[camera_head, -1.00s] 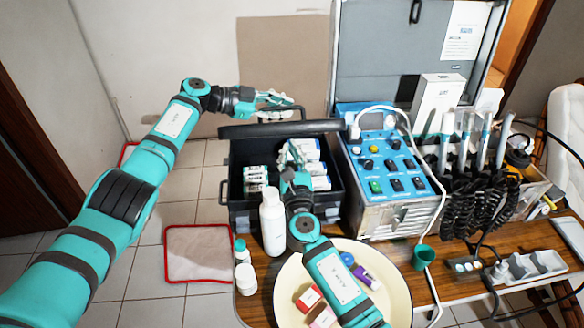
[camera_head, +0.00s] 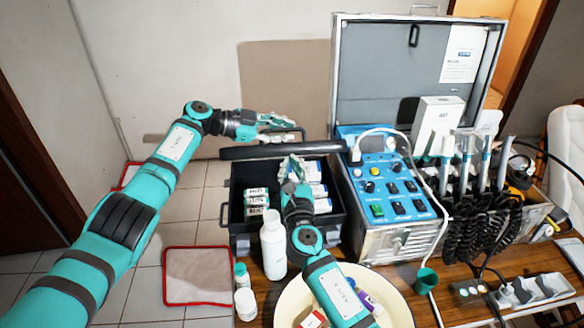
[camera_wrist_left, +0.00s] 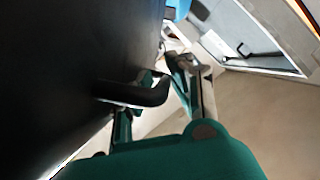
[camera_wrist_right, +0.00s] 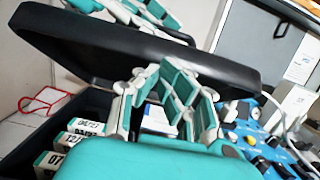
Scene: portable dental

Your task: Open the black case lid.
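The black case (camera_head: 236,222) stands on the table with its black lid (camera_head: 270,151) raised, seen nearly edge-on above the back of the case. Its inside shows. In the left wrist view, the lid (camera_wrist_left: 70,70) fills the left side, with a dark handle (camera_wrist_left: 140,92) sticking out. My left gripper (camera_head: 288,128) is behind the lid's upper edge at the handle, fingers apart. Whether they touch the handle is unclear. My right gripper (camera_head: 294,163) is over the case's opening, in front of the lid. Its fingers are apart in the right wrist view (camera_wrist_right: 165,108), with nothing clearly held.
The case holds several labelled boxes (camera_head: 257,198). A white bottle (camera_head: 273,246) stands in front, with small jars (camera_head: 245,304) beside it. A round tray (camera_head: 400,310) lies under my right arm. A blue-panelled dental unit (camera_head: 390,185) stands close on the right.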

